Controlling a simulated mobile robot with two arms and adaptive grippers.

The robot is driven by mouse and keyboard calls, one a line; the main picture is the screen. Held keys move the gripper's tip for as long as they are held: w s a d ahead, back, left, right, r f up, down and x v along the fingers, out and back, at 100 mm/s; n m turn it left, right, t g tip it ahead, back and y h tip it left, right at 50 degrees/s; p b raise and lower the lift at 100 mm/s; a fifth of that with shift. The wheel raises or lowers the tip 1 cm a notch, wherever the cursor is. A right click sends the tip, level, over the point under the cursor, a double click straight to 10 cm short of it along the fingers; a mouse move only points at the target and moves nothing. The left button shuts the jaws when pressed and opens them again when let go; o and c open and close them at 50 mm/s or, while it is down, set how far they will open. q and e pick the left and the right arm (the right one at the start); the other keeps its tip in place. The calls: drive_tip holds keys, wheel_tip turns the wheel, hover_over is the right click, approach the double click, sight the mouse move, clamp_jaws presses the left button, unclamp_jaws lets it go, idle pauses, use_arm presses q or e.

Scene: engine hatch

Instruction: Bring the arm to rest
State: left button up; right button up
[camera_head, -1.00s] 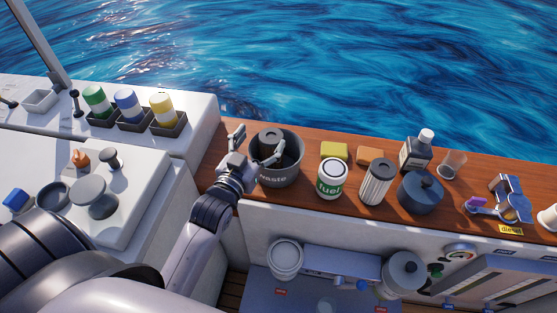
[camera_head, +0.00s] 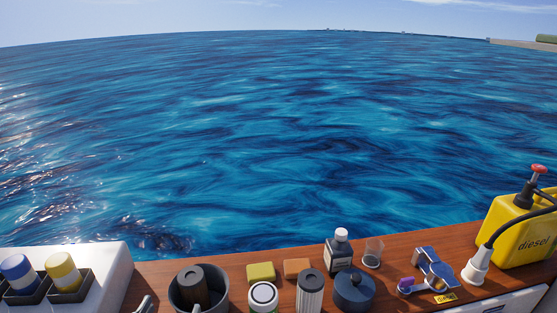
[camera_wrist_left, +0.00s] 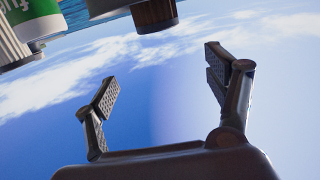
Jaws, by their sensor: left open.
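In the head view my left gripper (camera_head: 170,304) is at the bottom edge, with only its finger ends showing by the waste bin. In the left wrist view its two fingers (camera_wrist_left: 162,84) are spread wide with nothing between them. The grey waste bin (camera_head: 220,296) stands on the wooden ledge and holds a dark cylinder (camera_head: 193,285). The rest of my left arm is out of the head view. My right gripper is not in view.
On the wooden ledge (camera_head: 225,264) stand a fuel can (camera_head: 263,297), a pleated filter (camera_head: 310,290), a dark lidded pot (camera_head: 354,290), a bottle (camera_head: 339,252) and a clear cup (camera_head: 373,252). A yellow diesel canister (camera_head: 520,232) is at right. Open water lies beyond.

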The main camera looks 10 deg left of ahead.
use_arm(q)
drive_tip(key=s+d+f+m+g+h, duration=0.1)
drive_tip(key=s+d+f+g, duration=0.2)
drive_tip(key=s+f+g, duration=0.5)
drive_tip(key=s+d+f+m+g, duration=0.25)
drive_tip(key=s+f+g, duration=0.3)
drive_tip(key=s, duration=0.45)
wheel_tip(320, 180, down, 25)
drive_tip(key=g, duration=0.1)
drive_tip(key=s+a+f+g, duration=0.1)
drive_tip(key=s+a+f, duration=0.1)
drive_tip(key=s+f, duration=1.5)
drive_tip(key=shift+s+a, duration=0.3)
drive_tip(key=shift+s, duration=0.15)
